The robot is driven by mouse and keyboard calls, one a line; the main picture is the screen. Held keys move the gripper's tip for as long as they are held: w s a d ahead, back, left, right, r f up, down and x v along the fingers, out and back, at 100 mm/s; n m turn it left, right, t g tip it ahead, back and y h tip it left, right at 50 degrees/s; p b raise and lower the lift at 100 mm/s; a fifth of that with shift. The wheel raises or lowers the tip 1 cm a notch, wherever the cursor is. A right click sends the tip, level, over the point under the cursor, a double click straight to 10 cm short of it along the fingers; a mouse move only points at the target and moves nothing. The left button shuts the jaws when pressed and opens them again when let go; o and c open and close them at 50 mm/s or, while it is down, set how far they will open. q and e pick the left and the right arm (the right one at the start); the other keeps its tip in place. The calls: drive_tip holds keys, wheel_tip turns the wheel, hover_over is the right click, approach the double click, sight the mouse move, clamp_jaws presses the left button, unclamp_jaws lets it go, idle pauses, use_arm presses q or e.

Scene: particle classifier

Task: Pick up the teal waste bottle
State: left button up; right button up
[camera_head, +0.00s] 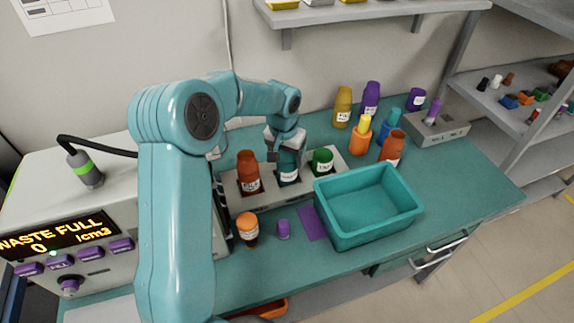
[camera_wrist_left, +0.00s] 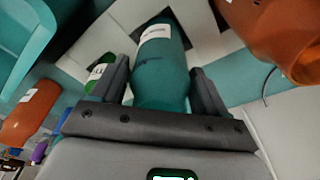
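The teal waste bottle (camera_head: 288,173) stands upright in the white holder, between an orange-brown bottle (camera_head: 248,172) and a green one (camera_head: 322,162). Its white label faces the front. My left gripper (camera_head: 284,148) is over its upper part, which it partly hides in the head view. In the left wrist view the teal bottle (camera_wrist_left: 162,62) lies between the two dark fingers of my left gripper (camera_wrist_left: 160,75). The fingers are apart, and a gap shows beside the bottle, so the gripper looks open around it. My right gripper is not in view.
A teal bin (camera_head: 367,207) stands at the front right. Several coloured bottles stand behind the bin. The machine with the display (camera_head: 60,235) is on the left.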

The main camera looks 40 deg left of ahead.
use_arm(q)
drive_tip(key=c, duration=0.9)
